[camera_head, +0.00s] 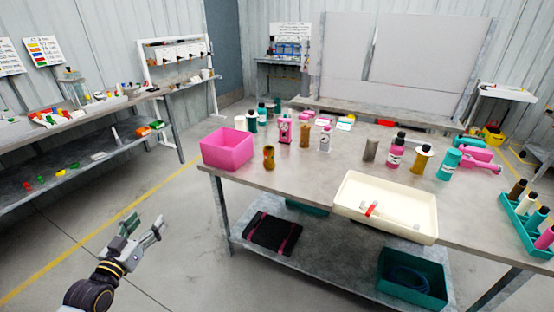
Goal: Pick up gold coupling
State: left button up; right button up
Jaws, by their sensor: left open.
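Several gold or brassy parts stand on the table (290,187). A short gold piece with a narrowed middle (269,157) is near the front edge, right of the pink bin. I cannot tell which is the gold coupling. My left gripper (146,230) is open and empty, over the floor left of the table and apart from all of these. My right gripper is out of view.
A pink bin (228,162) sits at the table's left corner. A cream tray (350,222) with small parts is at the front. Pink and teal bottles stand around the gold parts. A teal rack (523,226) is at the right. The floor between the left bench and table is clear.

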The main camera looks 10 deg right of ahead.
aim_at(268, 162)
jog(key=i+l, duration=0.15)
jog(key=l, duration=0.25)
jog(key=i+l, duration=0.15)
jog(key=l, duration=0.25)
jog(key=i+l, duration=0.15)
jog(key=l, duration=0.2)
jog(key=i+l, duration=0.15)
jog(key=l, duration=0.25)
jog(key=i+l, duration=0.1)
jog(key=l, duration=0.3)
